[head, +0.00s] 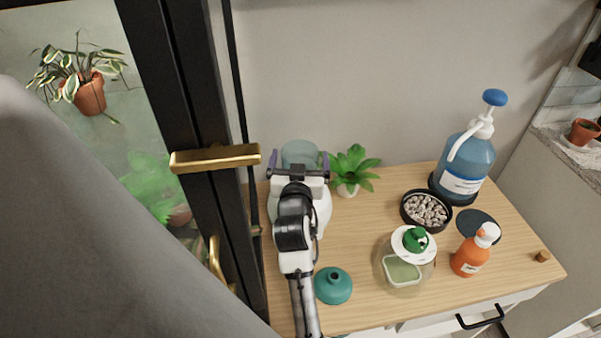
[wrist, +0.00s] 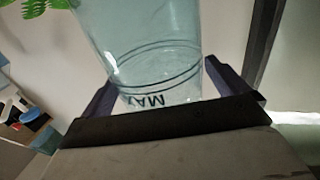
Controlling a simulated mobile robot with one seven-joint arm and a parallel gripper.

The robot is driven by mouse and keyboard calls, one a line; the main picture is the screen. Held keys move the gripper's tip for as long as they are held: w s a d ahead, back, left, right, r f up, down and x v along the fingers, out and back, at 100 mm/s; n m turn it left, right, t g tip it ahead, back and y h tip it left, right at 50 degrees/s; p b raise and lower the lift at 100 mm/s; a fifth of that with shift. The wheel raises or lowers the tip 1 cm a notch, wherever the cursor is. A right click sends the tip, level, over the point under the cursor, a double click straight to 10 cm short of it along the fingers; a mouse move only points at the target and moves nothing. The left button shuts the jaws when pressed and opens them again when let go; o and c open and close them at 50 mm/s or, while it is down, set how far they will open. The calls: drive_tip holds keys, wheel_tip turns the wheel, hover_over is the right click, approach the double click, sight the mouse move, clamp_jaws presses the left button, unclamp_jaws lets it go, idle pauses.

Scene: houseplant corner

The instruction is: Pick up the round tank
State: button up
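The round tank (head: 299,153), a pale blue see-through vessel, stands at the back left of the wooden top, partly hidden by my gripper. In the wrist view the tank (wrist: 150,55) fills the upper middle, with dark ring lines and upside-down "MAX" lettering near its lower end. My gripper (head: 299,162) is open, with one purple finger on each side of the tank. In the head view, narrow gaps show between tank and fingers. In the wrist view the fingers (wrist: 160,85) also flank the tank; any contact is hard to tell.
A white rounded body (head: 322,208) shows behind my arm. A leafy plant (head: 350,168) stands close right of the tank. A teal dome (head: 333,285), pebble dish (head: 425,211), clear jar (head: 405,270), orange bottle (head: 471,255) and blue pump bottle (head: 464,165) are on the top. A black-framed door (head: 190,100) is left.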

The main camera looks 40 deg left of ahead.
drive_tip(key=c, duration=1.4)
